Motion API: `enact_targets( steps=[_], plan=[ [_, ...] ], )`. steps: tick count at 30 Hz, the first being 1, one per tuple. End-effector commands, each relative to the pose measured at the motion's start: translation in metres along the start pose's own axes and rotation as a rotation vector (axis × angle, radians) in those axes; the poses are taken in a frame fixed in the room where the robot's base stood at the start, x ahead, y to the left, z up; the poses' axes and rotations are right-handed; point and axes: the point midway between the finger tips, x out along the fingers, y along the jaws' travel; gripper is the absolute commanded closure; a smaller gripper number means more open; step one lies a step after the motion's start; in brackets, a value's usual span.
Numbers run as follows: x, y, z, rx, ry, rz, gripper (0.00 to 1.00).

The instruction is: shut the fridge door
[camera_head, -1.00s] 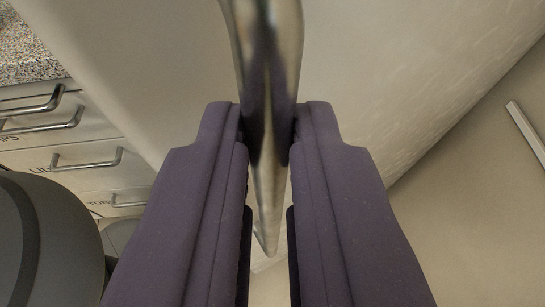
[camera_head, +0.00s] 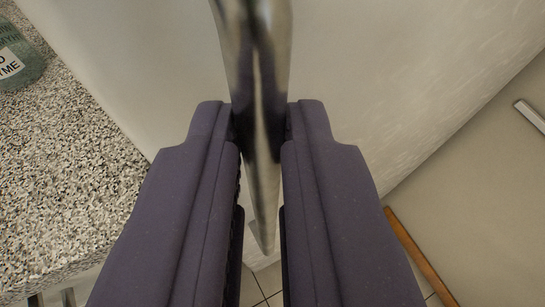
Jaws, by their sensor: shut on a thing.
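The fridge door (camera_head: 400,90) is a pale, smooth panel filling the upper middle and right of the view. Its handle (camera_head: 255,40) is a shiny metal bar running from the top edge down the middle. My gripper (camera_head: 260,125) has two dark purple fingers, one on each side of the bar, shut on the handle. The lower end of the handle shows between the fingers. The fridge body and the door's opening gap cannot be made out.
A speckled granite counter (camera_head: 75,150) lies close on the left, with a labelled glass jar (camera_head: 18,60) on it. A beige panel (camera_head: 480,190) with a metal handle (camera_head: 530,115) is at the right. A wooden strip (camera_head: 420,258) and tiled floor (camera_head: 262,285) show below.

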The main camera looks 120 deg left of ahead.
Motion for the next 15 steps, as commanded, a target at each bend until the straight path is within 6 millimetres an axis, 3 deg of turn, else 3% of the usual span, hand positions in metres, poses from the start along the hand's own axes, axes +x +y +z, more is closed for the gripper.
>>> enact_targets(
  steps=[1,6,15],
  plan=[
    [0.009,-0.010,0.000,-0.003,-0.001,-0.015,1.00],
    [0.022,-0.017,-0.008,0.001,0.002,-0.007,1.00],
    [0.026,-0.019,-0.012,0.002,0.004,-0.004,1.00]
  ],
)
